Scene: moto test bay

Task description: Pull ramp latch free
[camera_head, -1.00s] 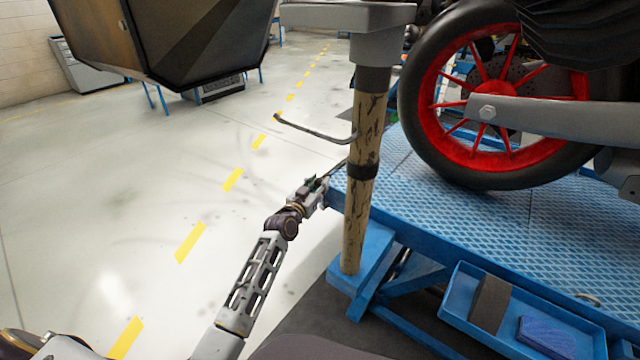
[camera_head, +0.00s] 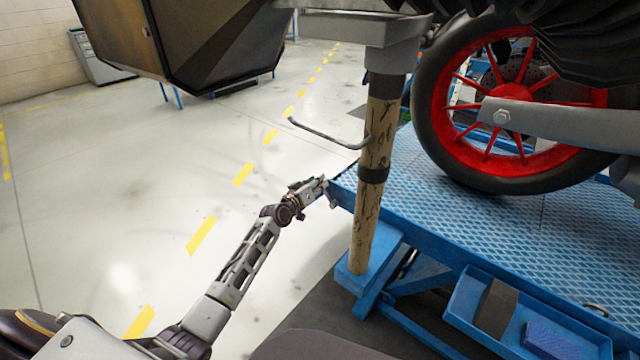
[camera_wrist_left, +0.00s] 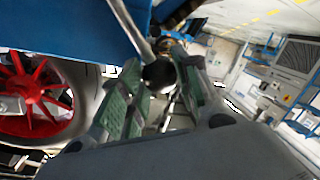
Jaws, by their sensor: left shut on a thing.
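My left gripper (camera_head: 325,186) is at the near left corner of the blue lift platform (camera_head: 520,240), left of the wooden post. In the left wrist view its two green-padded fingers (camera_wrist_left: 158,82) are closed around a dark round knob on a thin grey rod (camera_wrist_left: 136,30), which I take to be the ramp latch. The rod runs up from the knob toward the blue platform edge. In the head view the fingers hide the latch, so I cannot tell how far it is pulled. My right gripper is not in view.
The wooden post (camera_head: 367,220) with a hooked dark bar (camera_head: 325,135) stands close right of my left gripper. A motorcycle wheel (camera_head: 440,150) rests on the platform. A blue tray (camera_head: 465,305) with a dark block is at the front right. The floor on the left is clear.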

